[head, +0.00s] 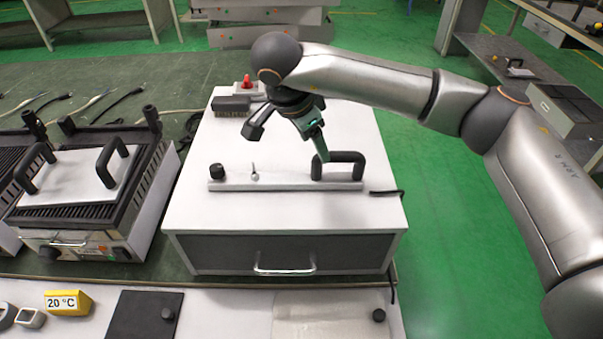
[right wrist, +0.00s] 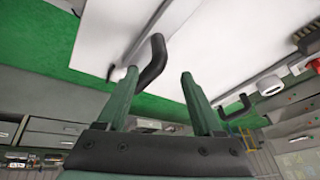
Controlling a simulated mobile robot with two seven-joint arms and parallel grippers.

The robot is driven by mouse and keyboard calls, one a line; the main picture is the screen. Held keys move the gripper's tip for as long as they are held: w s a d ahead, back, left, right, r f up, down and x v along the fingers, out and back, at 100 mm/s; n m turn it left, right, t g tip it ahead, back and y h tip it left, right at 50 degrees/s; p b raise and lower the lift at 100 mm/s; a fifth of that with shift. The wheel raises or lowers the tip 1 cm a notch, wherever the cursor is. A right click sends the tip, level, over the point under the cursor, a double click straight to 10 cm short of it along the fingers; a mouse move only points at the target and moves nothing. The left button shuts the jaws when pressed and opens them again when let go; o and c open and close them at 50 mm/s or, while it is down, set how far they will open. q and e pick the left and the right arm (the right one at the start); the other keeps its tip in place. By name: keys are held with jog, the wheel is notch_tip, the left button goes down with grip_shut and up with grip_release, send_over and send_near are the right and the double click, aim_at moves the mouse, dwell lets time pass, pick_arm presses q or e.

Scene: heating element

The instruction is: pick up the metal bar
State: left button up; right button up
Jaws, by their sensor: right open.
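The metal bar (head: 285,186) is a long, flat, light-grey strip lying on the white top of a cabinet. It has a black arched handle (head: 340,160) at its right end and a small black knob (head: 217,171) at its left end. My right gripper (head: 290,146) is open, just above and behind the bar, with one finger close to the handle. In the right wrist view the handle (right wrist: 153,62) shows beyond the open fingers, nearer the left one. I cannot tell whether a finger touches it. Nothing is held. My left gripper is out of view.
The white cabinet (head: 200,208) has a dark drawer with a metal handle. A grill (head: 75,185) with a black-handled plate stands at the left. A dark block (head: 231,106) and a red button (head: 247,82) are at the back.

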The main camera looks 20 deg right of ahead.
aim_at(317, 157)
jog(key=x, duration=0.7)
jog(key=shift+s+a+f, duration=0.15)
jog(key=shift+a+f, duration=0.1)
jog(key=shift+c, duration=0.4)
grip_shut()
jog(key=shift+r, duration=0.1)
